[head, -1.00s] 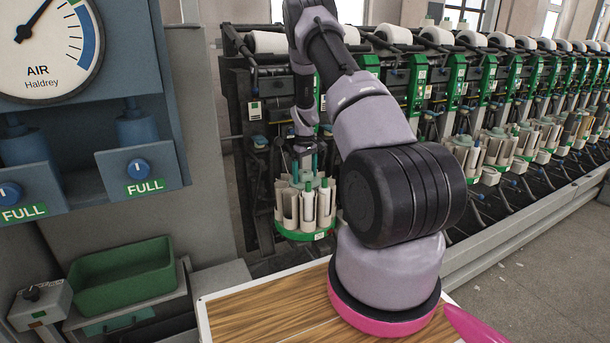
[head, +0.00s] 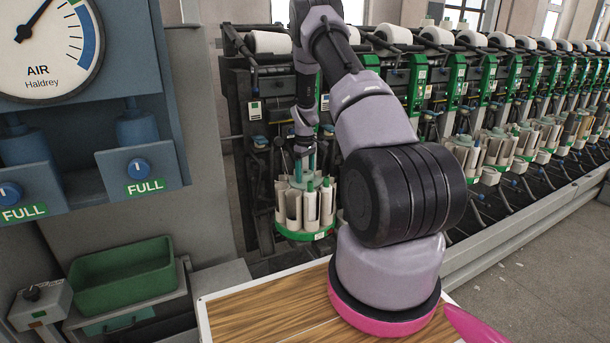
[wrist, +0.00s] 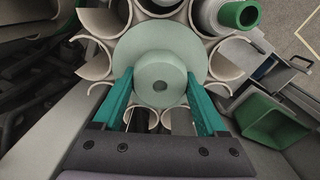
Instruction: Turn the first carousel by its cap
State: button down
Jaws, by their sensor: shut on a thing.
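The first carousel (head: 304,236) stands at the near end of the winder, left of my arm's black joint, with cream half-round tubes on a green base. In the wrist view its pale green round cap (wrist: 158,78) sits at the middle, ringed by open tubes (wrist: 228,58). My gripper (wrist: 160,88) has its two teal fingers on either side of the cap, shut on it from above. A green-ended bobbin (wrist: 238,14) stands in one tube at the upper right. In the head view my gripper (head: 304,172) shows at the carousel's top, and the cap is small there.
More carousels (head: 468,152) line the winder to the right. A green bin (head: 122,275) and a blue panel with an air gauge (head: 48,40) are at the left. A wooden tabletop (head: 275,318) lies in front.

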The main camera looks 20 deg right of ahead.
jog(key=n, duration=0.6)
dwell(0.3)
jog(key=shift+n, duration=0.3)
grip_release()
jog(key=shift+r, duration=0.1)
notch_tip(320, 180, up, 11)
dwell(0.5)
dwell(0.3)
